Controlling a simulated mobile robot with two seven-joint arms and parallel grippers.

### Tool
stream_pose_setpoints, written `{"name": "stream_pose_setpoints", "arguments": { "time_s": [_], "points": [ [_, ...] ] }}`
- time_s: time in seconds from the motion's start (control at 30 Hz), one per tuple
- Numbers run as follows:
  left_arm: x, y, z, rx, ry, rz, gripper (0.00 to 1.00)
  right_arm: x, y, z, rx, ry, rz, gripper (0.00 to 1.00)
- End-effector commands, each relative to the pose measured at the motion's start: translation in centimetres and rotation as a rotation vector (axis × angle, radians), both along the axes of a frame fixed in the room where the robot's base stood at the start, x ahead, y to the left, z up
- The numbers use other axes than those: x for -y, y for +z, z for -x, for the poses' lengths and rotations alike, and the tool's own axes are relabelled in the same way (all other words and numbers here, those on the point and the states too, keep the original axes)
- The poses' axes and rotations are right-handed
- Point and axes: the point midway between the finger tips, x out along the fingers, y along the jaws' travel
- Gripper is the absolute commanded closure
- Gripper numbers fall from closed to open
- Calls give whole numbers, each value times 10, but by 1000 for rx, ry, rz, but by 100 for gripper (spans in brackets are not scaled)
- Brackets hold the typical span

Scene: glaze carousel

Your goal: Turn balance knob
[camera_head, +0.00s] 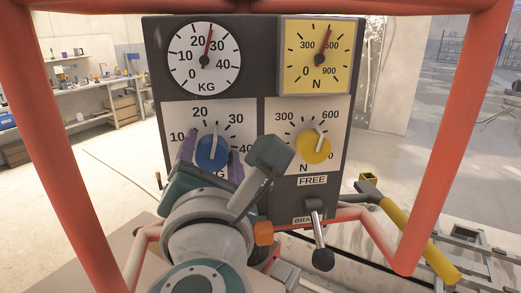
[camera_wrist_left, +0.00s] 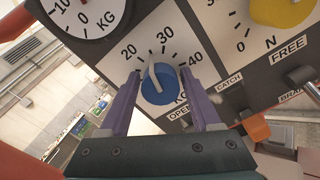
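The blue knob (camera_head: 212,153) with a white pointer sits on the lower left KG dial of the dark panel. Its pointer stands between 20 and 30. In the left wrist view the blue knob (camera_wrist_left: 157,92) lies between the purple fingers. My left gripper (camera_head: 212,147) reaches in from below with one finger on each side of the knob. The fingers are apart and narrow gaps seem to show; contact is unclear. A yellow knob (camera_head: 314,149) sits on the N dial to the right, its pointer between 300 and 600. My right gripper is not in view.
A KG gauge (camera_head: 204,59) and a yellow N gauge (camera_head: 318,57) sit above the knobs. A black-balled lever (camera_head: 322,258) hangs below the FREE label. Red tubes (camera_head: 449,135) flank the panel. A workbench (camera_head: 75,90) stands far left.

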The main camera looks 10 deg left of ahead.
Motion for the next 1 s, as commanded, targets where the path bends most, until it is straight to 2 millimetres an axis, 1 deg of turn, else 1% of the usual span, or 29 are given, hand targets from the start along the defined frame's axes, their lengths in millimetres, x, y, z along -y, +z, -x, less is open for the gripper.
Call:
{"name": "stream_pose_setpoints", "arguments": {
  "time_s": [0.03,0.13,0.37,0.47,0.57,0.8,0.9,1.0],
  "points": [
    [0,0,0,0,0,0,29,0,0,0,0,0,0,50],
    [0,0,0,0,0,0,18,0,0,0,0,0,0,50],
    [0,-1,0,-1,0,1,18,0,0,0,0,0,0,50],
    [2,-2,6,-3,-1,2,18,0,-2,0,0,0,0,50],
    [7,-4,18,-2,-1,4,18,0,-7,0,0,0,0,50],
    [22,-5,64,-3,-1,4,18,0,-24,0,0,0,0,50],
    [27,-5,79,-3,0,3,18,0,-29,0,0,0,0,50],
    [31,-3,89,-1,-1,3,18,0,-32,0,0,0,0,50]
  ]
}}
